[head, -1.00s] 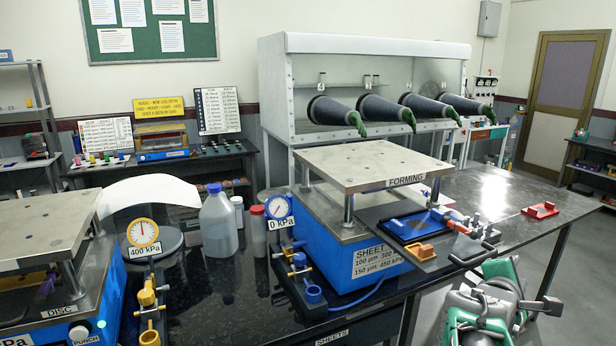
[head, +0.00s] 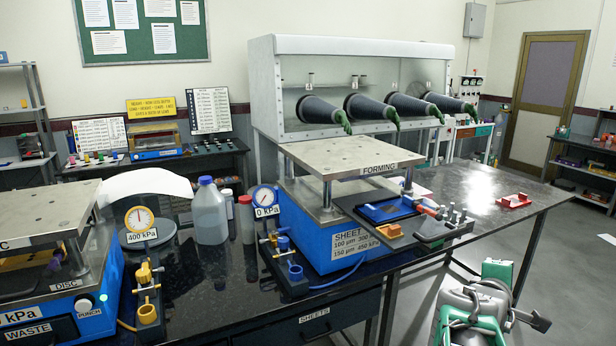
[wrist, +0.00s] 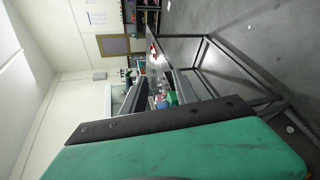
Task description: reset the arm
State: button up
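My arm (head: 475,315), green and grey, shows at the lower right of the head view, beside the bench's front edge and over the floor. It appears apart from the bench. In the wrist view a large green block with a dark strip (wrist: 165,120) fills the lower part; it looks like a part of my own arm or gripper.
The dark bench (head: 465,190) carries the forming press (head: 340,160), the disc press at left, a grey bottle (head: 209,215) and a red tray (head: 514,201). A tray with blue and orange pieces sits before the forming press. Open floor (head: 580,290) lies at right.

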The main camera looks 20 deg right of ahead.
jog(key=s+a+f+m+g+y, duration=0.35)
jog(key=a+f+m+y, duration=0.45)
jog(key=a+f+m, duration=0.7)
jog(key=w+a+n+y, duration=0.1)
jog(key=a+n+y, duration=0.1)
jog(key=a, duration=0.7)
jog(key=w+a+n+y, duration=0.1)
jog(key=w+a+n, duration=0.1)
jog(key=a, duration=0.8)
jog(key=w+a+n+t+y, duration=0.1)
jog(key=a+n+y, duration=0.1)
jog(key=a, duration=0.7)
jog(key=shift+w+a+r+n+y, duration=0.25)
jog(key=shift+a+r+n+y, duration=0.1)
jog(key=shift+n, duration=0.45)
jog(key=shift+o, duration=0.2)
jog(key=shift+f, duration=0.1)
